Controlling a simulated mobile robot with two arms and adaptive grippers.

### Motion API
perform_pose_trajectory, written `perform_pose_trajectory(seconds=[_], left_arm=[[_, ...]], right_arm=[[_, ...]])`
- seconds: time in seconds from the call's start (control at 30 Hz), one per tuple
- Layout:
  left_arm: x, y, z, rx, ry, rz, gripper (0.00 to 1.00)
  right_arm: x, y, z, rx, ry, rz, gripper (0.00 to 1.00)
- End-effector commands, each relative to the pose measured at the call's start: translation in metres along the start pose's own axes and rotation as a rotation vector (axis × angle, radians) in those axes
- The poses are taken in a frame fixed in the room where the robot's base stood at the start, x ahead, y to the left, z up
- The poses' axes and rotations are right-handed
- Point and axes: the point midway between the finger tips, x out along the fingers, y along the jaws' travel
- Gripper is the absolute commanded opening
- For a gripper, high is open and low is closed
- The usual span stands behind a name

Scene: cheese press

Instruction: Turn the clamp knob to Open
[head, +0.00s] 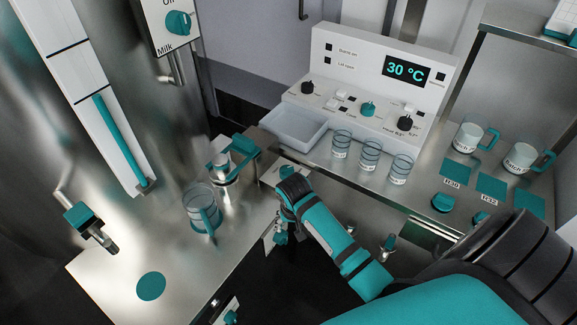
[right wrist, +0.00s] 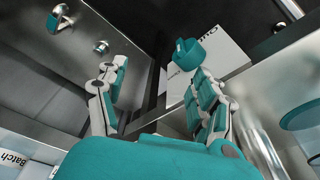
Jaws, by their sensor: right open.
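In the right wrist view a teal knob (right wrist: 187,52) stands out from a white labelled panel (right wrist: 215,60), close to the tip of the right-hand finger. Its label is only partly visible, so I cannot read the knob's setting. My right gripper (right wrist: 150,75) is open, its two fingers apart, with nothing seen held between them. In the head view my right gripper (head: 281,232) points down at the counter's front edge, in front of a white panel (head: 268,240) that it partly covers. My left gripper is not in view.
A white control console (head: 350,85) reading 30 °C stands at the back, with several clear cups before it. A clear jug (head: 202,207) with a teal handle stands left of my right arm. Labelled mugs (head: 468,138) are at the right. A teal-handled tap (head: 80,217) is at the left.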

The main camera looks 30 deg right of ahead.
Motion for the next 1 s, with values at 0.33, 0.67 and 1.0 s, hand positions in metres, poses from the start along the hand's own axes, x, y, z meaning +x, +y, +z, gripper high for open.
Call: perform_pose_trajectory(seconds=[0.33,0.67,1.0], left_arm=[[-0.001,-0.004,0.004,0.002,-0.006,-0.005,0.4],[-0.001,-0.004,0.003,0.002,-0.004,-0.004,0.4],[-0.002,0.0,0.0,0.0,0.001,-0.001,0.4]], right_arm=[[-0.048,-0.018,-0.104,0.495,-0.032,0.051,0.68],[-0.158,-0.034,-0.204,1.169,-0.15,0.108,0.68],[-0.154,-0.034,-0.208,1.267,-0.175,0.126,0.68]])
